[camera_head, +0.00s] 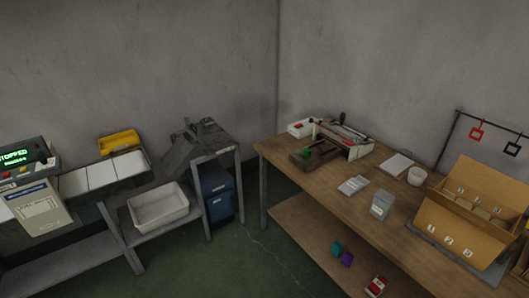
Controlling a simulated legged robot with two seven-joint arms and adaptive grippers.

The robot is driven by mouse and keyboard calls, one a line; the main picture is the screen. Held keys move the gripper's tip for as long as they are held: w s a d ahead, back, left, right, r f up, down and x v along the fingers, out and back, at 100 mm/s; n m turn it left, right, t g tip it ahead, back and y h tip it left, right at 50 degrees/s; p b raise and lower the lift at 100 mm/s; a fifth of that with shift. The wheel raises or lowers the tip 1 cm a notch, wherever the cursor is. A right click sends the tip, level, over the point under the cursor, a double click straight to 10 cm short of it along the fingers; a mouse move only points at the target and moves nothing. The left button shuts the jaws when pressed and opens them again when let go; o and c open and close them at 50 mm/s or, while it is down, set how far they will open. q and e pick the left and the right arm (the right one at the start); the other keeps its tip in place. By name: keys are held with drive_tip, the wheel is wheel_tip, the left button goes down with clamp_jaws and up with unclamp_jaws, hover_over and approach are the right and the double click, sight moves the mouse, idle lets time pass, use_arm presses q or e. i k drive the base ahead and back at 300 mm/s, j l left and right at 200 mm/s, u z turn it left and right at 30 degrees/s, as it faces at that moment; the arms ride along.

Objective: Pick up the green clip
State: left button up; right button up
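I cannot make out a green clip for certain. A small green spot (306,153) shows on a dark block-like device at the back of the wooden table. A teal piece (336,249) lies beside a purple piece (347,259) on the lower shelf; both are too small to identify. A red square piece (476,132) and a black square piece (512,148) hang from a dark rail at the right. Neither of my grippers is in view.
The wooden table (336,190) holds a white cup (417,176), small grey boxes and a cardboard organiser (470,208). A white bin (158,207) stands on the left bench, near a yellow tray (118,141). Green floor lies open between the benches.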

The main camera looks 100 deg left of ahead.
sight(306, 152)
drive_tip(key=u, duration=3.15)
drive_tip(key=z, duration=0.9)
drive_tip(key=i+j+z, duration=0.25)
drive_tip(key=j+z, duration=0.25)
drive_tip(key=j, duration=0.15)
drive_tip(key=i+j+z, duration=0.1)
drive_tip(key=j+z, duration=0.4)
drive_tip(key=j, duration=0.2)
drive_tip(key=j+z, duration=0.45)
drive_tip(key=j, duration=0.3)
